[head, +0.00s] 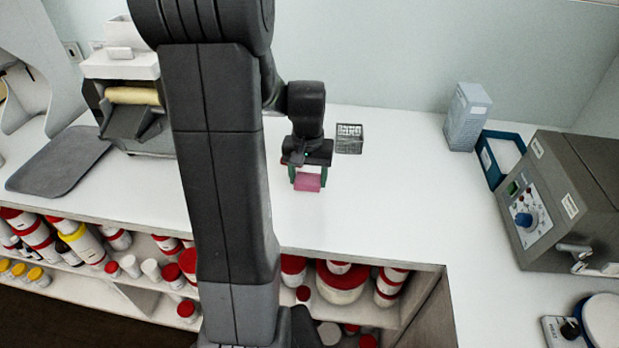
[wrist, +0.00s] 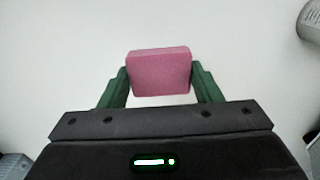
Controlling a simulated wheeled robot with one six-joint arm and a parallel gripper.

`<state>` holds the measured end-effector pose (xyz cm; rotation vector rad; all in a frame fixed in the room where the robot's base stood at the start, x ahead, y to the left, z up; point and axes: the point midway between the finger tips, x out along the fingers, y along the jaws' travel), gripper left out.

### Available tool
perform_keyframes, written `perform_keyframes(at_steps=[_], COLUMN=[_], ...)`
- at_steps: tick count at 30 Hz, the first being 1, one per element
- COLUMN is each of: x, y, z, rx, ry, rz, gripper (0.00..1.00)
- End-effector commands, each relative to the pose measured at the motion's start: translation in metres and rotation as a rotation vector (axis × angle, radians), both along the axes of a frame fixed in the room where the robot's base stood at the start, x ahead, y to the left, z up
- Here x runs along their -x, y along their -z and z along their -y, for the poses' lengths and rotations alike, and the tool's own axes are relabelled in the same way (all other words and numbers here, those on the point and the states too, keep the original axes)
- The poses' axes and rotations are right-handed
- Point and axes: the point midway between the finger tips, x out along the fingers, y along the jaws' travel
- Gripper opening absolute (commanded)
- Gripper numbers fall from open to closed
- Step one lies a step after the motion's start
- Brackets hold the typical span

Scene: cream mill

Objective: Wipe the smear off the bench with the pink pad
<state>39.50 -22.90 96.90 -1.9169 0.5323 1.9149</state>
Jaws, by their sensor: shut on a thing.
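My gripper (head: 308,176) is over the white bench (head: 370,205), with its green fingers shut on the pink pad (head: 307,182). In the wrist view the pink pad (wrist: 159,72) sits between the two fingertips of my gripper (wrist: 160,85). From these views I cannot tell whether the pad touches the bench. I see no smear on the bench in either view; my arm hides part of the bench in the head view.
A small grey wire basket (head: 349,139) stands just right of my gripper. A box (head: 466,117), blue tray (head: 486,163) and grey instrument (head: 565,200) are at the right. The bench front is clear.

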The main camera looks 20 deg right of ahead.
Motion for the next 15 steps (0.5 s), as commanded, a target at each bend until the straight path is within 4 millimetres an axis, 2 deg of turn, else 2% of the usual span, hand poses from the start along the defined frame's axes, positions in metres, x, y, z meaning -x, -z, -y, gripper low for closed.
perform_keyframes(at_steps=[3, 15], x=[-0.001, -0.003], y=[-0.015, -0.045], z=[-0.001, -0.004], rx=[0.000, 0.000], ry=[-0.002, -0.005], rz=[0.000, 0.000], gripper=[0.33, 0.33])
